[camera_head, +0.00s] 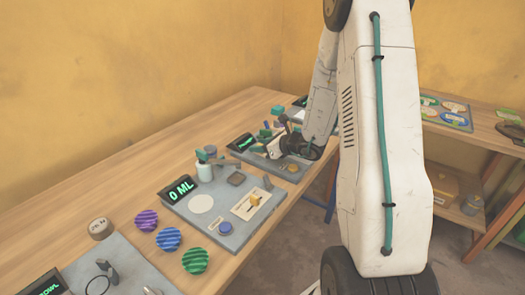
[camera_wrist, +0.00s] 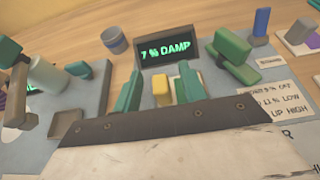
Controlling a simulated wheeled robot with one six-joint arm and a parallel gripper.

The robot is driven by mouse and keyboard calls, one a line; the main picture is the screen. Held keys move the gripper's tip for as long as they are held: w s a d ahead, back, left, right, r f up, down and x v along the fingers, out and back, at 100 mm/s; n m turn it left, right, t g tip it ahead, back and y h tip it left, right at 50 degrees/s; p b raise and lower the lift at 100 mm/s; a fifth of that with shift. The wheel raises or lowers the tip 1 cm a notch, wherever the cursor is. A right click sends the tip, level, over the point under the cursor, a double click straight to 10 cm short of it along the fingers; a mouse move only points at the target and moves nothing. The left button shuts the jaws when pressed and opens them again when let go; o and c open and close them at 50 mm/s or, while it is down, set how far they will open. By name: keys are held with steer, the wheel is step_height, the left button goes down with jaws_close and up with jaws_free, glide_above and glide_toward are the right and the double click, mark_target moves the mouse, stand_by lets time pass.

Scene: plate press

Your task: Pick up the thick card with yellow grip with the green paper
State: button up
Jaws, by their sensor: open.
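A pale card with a yellow grip (camera_head: 250,203) lies on the grey board with the "0 ML" display in the head view. In the wrist view, a small yellow block (camera_wrist: 162,92) shows between the two green fingers of my gripper (camera_wrist: 158,92), below the "7 % DAMP" display (camera_wrist: 168,51). Whether that block is a card's grip I cannot tell; my gripper body hides what lies under it. My gripper is open, and also shows in the head view (camera_head: 285,146) over the farther board. I cannot make out the green paper for certain.
The "0 ML" board (camera_head: 186,209) holds a bottle (camera_head: 204,170) and a blue knob (camera_head: 226,228). Purple, blue and green striped discs lie along its left side. In the wrist view, a green upright part (camera_wrist: 234,52) stands right of the display and a blue-grey cup (camera_wrist: 114,39) left.

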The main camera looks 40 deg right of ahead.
jaws_close()
